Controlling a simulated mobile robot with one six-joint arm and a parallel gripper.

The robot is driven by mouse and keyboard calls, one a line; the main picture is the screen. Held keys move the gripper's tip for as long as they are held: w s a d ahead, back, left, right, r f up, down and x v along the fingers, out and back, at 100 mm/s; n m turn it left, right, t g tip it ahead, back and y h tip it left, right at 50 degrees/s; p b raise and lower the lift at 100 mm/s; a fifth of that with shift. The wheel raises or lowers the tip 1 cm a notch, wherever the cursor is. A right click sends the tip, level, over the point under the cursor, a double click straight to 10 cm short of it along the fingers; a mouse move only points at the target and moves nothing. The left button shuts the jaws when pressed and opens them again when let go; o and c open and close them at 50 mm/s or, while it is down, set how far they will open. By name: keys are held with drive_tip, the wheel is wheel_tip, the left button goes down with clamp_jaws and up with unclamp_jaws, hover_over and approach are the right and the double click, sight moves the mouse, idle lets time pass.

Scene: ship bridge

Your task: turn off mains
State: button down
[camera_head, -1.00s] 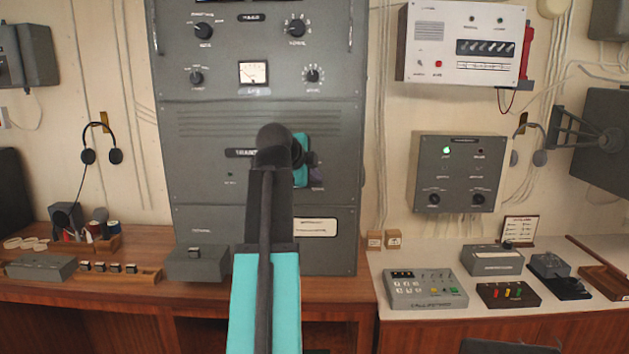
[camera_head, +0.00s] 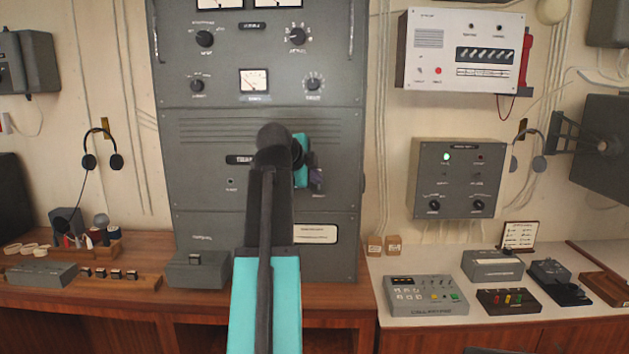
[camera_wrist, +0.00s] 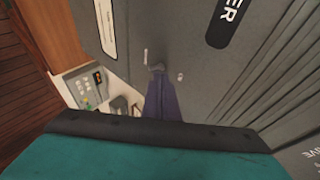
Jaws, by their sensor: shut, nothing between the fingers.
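The grey transmitter cabinet (camera_head: 200,150) stands in the middle of the head view, with my arm in front of it. My gripper (camera_head: 317,182) is shut and empty at the right part of the cabinet's middle panel. In the wrist view, my closed purple fingers (camera_wrist: 162,88) point at a small dark toggle switch (camera_wrist: 156,67) on the panel. The fingertips overlap its lower side; I cannot tell if they touch it. Small pale marks flank the switch, too blurred to read. My arm and gripper hide the switch in the head view. A small lamp (camera_head: 230,181) on the panel's left looks dull.
A wooden desk (camera_head: 140,290) runs below the cabinet. A white counter (camera_head: 375,290) with several control boxes lies at the right. A grey wall box (camera_head: 460,178) shows a lit green lamp. Headphones (camera_head: 102,155) hang at the left.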

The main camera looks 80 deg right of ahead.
drive_tip(key=shift+a, duration=0.1)
drive_tip(key=w+a+r+b, duration=0.1)
drive_tip(key=a+r, duration=0.3)
drive_tip(key=a, duration=0.9)
drive_tip(key=shift+w, duration=0.3)
drive_tip(key=shift+w+a, duration=0.1)
idle(0.4)
